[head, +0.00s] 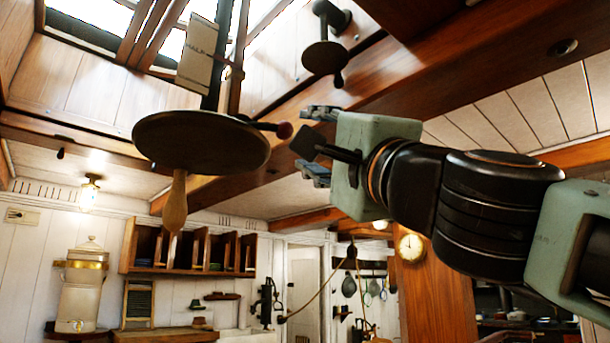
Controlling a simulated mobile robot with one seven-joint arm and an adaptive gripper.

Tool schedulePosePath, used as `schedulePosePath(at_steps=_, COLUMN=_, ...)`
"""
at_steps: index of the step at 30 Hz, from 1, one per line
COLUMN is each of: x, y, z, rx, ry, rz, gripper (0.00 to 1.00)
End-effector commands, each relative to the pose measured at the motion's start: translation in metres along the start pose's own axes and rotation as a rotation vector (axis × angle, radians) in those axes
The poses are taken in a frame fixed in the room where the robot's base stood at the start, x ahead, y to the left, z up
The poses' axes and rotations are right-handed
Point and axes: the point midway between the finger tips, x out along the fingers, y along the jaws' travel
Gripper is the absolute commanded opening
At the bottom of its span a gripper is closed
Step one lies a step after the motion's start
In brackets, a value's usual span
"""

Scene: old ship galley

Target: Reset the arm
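My arm reaches in from the right side of the head view, raised high under the ceiling beams. My gripper (309,143) points left, with its two fingers apart, one above the other. A dark flat piece sits between the fingers, joined by a dark stem to the pale green gripper body; I cannot tell what it is, and I see nothing clasped.
A round dark disc (200,140) with a wooden handle below and a red-knobbed lever hangs just left of my gripper. A smaller dark fixture (325,58) hangs above.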

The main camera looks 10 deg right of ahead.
Motion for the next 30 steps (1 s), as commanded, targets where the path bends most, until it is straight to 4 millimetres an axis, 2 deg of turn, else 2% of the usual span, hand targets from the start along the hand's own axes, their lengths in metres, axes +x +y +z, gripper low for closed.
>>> schedulePosePath(at_steps=7, x=0.000, y=0.001, z=0.001, rx=-0.003, ry=-0.001, rz=0.001, gripper=0.43)
schedulePosePath(at_steps=11, x=-0.004, y=0.018, z=0.017, rx=-0.081, ry=-0.044, rz=0.030, gripper=0.43)
schedulePosePath(at_steps=14, x=-0.015, y=0.060, z=0.047, rx=-0.231, ry=-0.135, rz=0.101, gripper=0.43)
schedulePosePath(at_steps=17, x=-0.037, y=0.122, z=0.078, rx=-0.407, ry=-0.258, rz=0.214, gripper=0.43)
schedulePosePath(at_steps=18, x=-0.049, y=0.150, z=0.087, rx=-0.473, ry=-0.309, rz=0.266, gripper=0.43)
schedulePosePath(at_steps=20, x=-0.068, y=0.190, z=0.098, rx=-0.560, ry=-0.381, rz=0.347, gripper=0.43)
schedulePosePath(at_steps=21, x=-0.083, y=0.217, z=0.103, rx=-0.612, ry=-0.429, rz=0.405, gripper=0.43)
schedulePosePath(at_steps=23, x=-0.107, y=0.257, z=0.107, rx=-0.682, ry=-0.498, rz=0.493, gripper=0.43)
schedulePosePath(at_steps=24, x=-0.125, y=0.282, z=0.108, rx=-0.723, ry=-0.543, rz=0.553, gripper=0.43)
schedulePosePath(at_steps=26, x=-0.154, y=0.318, z=0.107, rx=-0.778, ry=-0.610, rz=0.649, gripper=0.43)
schedulePosePath(at_steps=27, x=-0.175, y=0.341, z=0.105, rx=-0.811, ry=-0.655, rz=0.714, gripper=0.43)
schedulePosePath(at_steps=29, x=-0.208, y=0.373, z=0.100, rx=-0.853, ry=-0.719, rz=0.815, gripper=0.43)
schedulePosePath(at_steps=30, x=-0.231, y=0.392, z=0.095, rx=-0.877, ry=-0.762, rz=0.883, gripper=0.43)
